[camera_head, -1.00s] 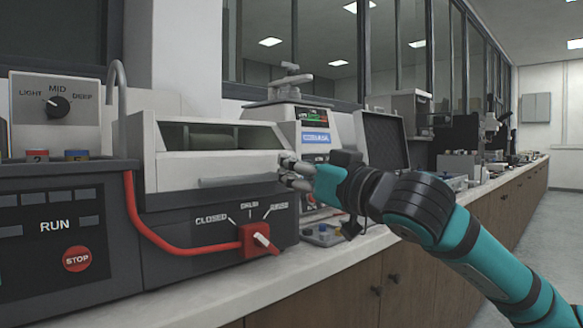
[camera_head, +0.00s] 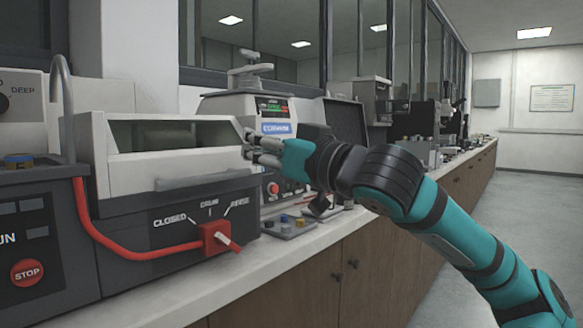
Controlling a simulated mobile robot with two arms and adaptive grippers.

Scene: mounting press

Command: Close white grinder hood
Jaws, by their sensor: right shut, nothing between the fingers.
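The white grinder hood (camera_head: 180,172) sits on the dark grey grinder base (camera_head: 150,262) at the left. A dark opening shows behind its white front panel, under the top edge. A grey handle bar (camera_head: 208,178) runs along the lower front of the hood. My right gripper (camera_head: 250,147) is at the right end of the hood, near its upper right corner, with its fingers shut and empty. I cannot tell whether the fingertips touch the hood. My left gripper is not in view.
A red lever (camera_head: 217,238) and red hose (camera_head: 125,250) are on the grinder's front. A STOP button (camera_head: 27,272) is at far left. A white machine (camera_head: 262,120) and an open dark case (camera_head: 345,128) stand behind my arm. The aisle floor (camera_head: 525,220) at right is clear.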

